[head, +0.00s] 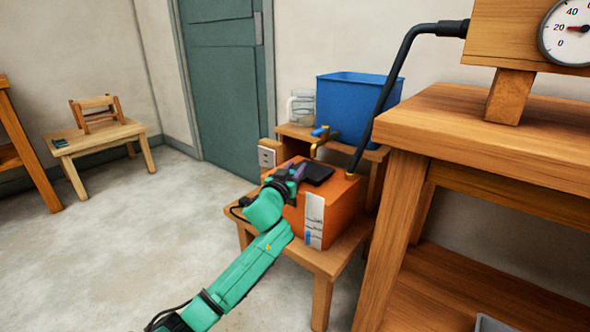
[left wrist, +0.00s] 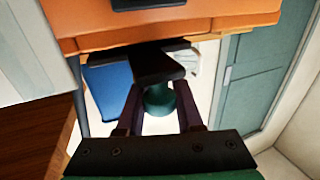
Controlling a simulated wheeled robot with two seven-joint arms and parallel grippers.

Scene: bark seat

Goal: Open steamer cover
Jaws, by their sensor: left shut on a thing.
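The steamer is an orange wooden box (head: 335,200) with a white label on its front, standing on a low wooden table. A dark flat piece (head: 317,174) lies on its top; the box also fills the upper part of the left wrist view (left wrist: 200,30), with a seam across it. My left gripper (head: 299,170) is at the box's upper left edge. In the left wrist view its fingers (left wrist: 160,88) close around a black handle (left wrist: 158,64) on the box's edge. The cover looks down on the box; my gripper partly hides that edge. My right gripper is not in view.
A black pipe (head: 388,90) runs down to the box's top right. Behind stand a blue tub (head: 357,105) with a tap and a glass jar (head: 301,106). A large wooden table (head: 480,125) blocks the right side.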

